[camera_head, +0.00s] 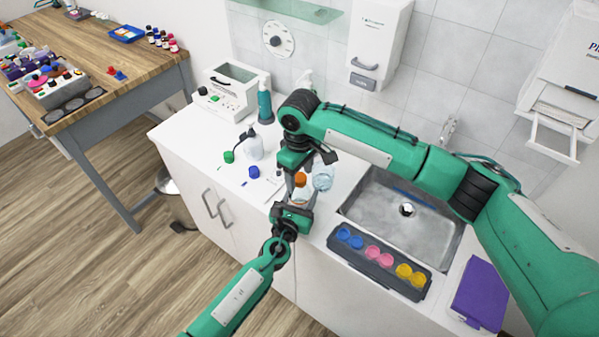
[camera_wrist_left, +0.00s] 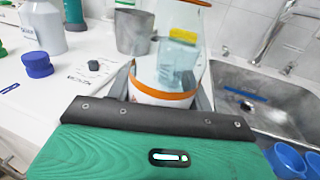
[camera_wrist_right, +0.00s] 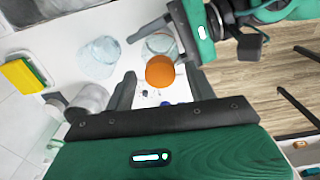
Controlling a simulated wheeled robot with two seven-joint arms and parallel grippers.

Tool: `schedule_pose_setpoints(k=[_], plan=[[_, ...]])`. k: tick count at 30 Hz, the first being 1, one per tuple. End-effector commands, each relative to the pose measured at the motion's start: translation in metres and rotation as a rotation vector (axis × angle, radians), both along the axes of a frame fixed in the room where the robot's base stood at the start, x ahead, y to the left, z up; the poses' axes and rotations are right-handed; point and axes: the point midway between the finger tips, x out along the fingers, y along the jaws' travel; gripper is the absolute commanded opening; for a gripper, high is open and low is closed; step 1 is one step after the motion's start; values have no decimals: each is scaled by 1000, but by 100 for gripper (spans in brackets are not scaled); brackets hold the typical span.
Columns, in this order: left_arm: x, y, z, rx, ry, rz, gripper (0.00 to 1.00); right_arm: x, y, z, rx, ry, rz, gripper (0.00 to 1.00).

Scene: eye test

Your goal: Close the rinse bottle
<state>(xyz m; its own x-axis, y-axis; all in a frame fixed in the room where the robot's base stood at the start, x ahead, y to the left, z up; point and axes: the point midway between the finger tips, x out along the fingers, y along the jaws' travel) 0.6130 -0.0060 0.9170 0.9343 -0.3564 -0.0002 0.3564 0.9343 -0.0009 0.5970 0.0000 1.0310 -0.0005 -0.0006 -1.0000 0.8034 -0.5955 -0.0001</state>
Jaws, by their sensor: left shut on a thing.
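The rinse bottle (camera_head: 301,197) is clear, with an orange-and-white band low on it that shows in the left wrist view (camera_wrist_left: 160,97). It stands upright at the counter's front. My left gripper (camera_head: 292,212) is shut on it from the front. An orange cap (camera_head: 300,179) shows at the bottle's top; the right wrist view also shows this cap (camera_wrist_right: 160,71). I cannot tell whether it is seated. My right gripper (camera_head: 297,180) is above the bottle, its fingers apart on either side of the cap, with gaps visible in the right wrist view.
A clear beaker (camera_head: 323,177) stands close right of the bottle. A white bottle (camera_head: 254,147), a green cap (camera_head: 229,156) and a blue cap (camera_head: 254,171) are to the left. The sink (camera_head: 385,215) and a dark tray with coloured cups (camera_head: 340,248) are to the right.

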Motion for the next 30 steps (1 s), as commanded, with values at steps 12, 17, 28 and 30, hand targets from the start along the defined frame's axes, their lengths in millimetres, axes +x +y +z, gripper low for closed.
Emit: schedule_pose_setpoints(k=[12, 17, 28, 30], plan=[[0, 0, 0, 0, 0, 0, 0, 1, 1, 11, 2, -2, 0, 56], [0, 0, 0, 0, 0, 0, 0, 1, 1, 41, 2, -4, 1, 56], [0, 0, 0, 0, 0, 0, 0, 0, 0, 108, 1, -1, 0, 56], [0, 0, 0, 0, 0, 0, 0, 0, 0, 115, 2, -1, 0, 56]])
